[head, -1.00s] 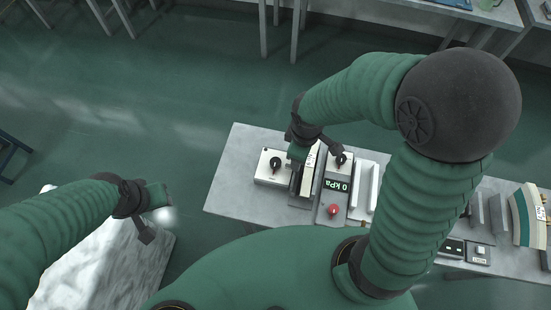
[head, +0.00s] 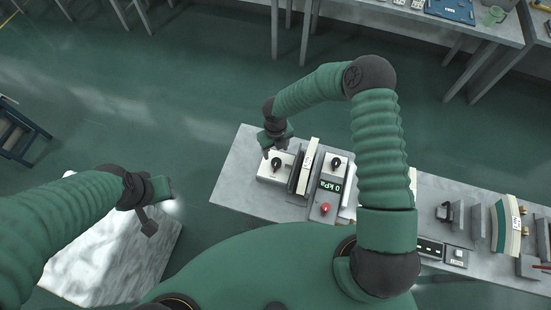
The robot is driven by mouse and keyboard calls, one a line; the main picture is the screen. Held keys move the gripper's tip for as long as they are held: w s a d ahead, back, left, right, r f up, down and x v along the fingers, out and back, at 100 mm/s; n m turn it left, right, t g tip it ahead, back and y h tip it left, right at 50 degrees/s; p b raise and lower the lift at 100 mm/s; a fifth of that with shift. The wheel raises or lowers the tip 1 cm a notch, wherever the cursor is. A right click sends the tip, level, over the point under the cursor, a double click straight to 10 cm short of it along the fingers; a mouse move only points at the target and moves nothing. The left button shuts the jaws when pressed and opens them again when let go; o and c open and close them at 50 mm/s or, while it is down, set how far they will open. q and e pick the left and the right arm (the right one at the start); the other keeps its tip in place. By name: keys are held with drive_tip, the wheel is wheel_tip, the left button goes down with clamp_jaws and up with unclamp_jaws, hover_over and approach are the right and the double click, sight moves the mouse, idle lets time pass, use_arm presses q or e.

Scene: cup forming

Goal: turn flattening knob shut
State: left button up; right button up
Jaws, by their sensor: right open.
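Two black knobs stand on white boxes on the grey workbench (head: 235,187). The left knob (head: 277,164) is on a box at the bench's left part. The right knob (head: 336,163) is above a display reading 0 kPa (head: 329,186). No readable label tells which is the flattening knob. My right gripper (head: 276,150) is open, at the back edge of the left box and close to the left knob; contact cannot be told. My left gripper (head: 160,203) is over the white marbled surface, away from the knobs; its jaws are unclear.
A pale upright plate (head: 307,165) stands between the two knobs. A red button (head: 325,209) is below the display. A curved white and green part (head: 508,226) and small devices stand on the bench's right. Another table (head: 470,24) is at the back right.

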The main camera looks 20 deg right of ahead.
sight(276, 161)
drive_tip(key=f, duration=0.3)
drive_tip(key=f+p, duration=0.1)
drive_tip(key=f, duration=0.2)
drive_tip(key=f+p, duration=0.1)
drive_tip(key=f, duration=0.2)
drive_tip(key=shift+d+f, duration=0.35)
drive_tip(key=shift+a, duration=0.15)
drive_tip(key=shift+a, duration=0.1)
drive_tip(key=c, duration=0.5)
clamp_jaws()
